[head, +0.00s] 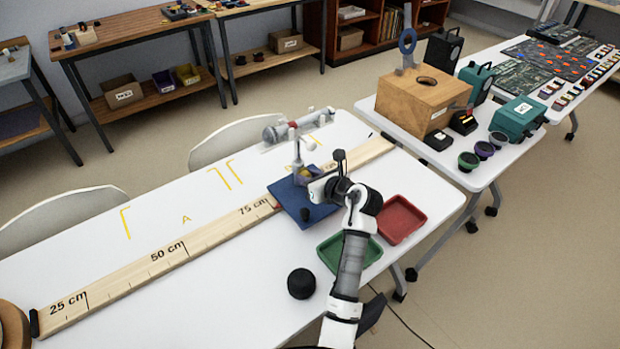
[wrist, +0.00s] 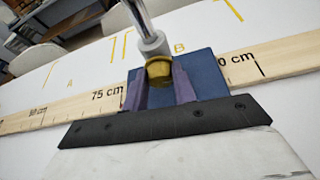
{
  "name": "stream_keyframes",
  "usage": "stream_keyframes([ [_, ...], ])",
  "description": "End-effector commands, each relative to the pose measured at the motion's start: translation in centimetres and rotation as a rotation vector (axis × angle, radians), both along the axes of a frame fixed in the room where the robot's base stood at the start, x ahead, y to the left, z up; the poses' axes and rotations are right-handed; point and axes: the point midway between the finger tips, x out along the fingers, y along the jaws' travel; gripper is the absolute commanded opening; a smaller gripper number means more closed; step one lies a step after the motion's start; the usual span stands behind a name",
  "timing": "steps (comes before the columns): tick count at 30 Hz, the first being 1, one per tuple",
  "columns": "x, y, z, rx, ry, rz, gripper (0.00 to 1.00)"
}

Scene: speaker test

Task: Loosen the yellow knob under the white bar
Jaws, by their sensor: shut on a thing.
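The yellow knob (wrist: 158,72) sits at the lower end of a white bar (wrist: 152,44), which rises away from it in the wrist view. My gripper (wrist: 159,80) is shut on the knob, with one purple finger on each side. In the head view my gripper (head: 308,174) is low over a blue mat (head: 287,199), beside the white bar (head: 296,150). The knob is mostly hidden there. The blue mat also shows behind the fingers in the wrist view (wrist: 205,70).
A long wooden ruler (head: 125,281) runs along the white table under the mat. A red tray (head: 401,219), a green tray (head: 332,262) and a black round object (head: 301,283) stand near my arm. A wooden box (head: 412,105) stands on the table at right.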

Motion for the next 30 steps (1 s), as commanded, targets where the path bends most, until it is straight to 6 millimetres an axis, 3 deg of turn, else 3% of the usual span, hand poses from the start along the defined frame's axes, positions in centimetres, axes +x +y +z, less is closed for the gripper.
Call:
stream_keyframes([
  [15, -0.23, 0.28, -0.09, -0.319, -0.234, -0.001, 0.04],
  [30, -0.26, 0.33, 0.01, -0.41, -0.3, -0.001, 0.04],
])
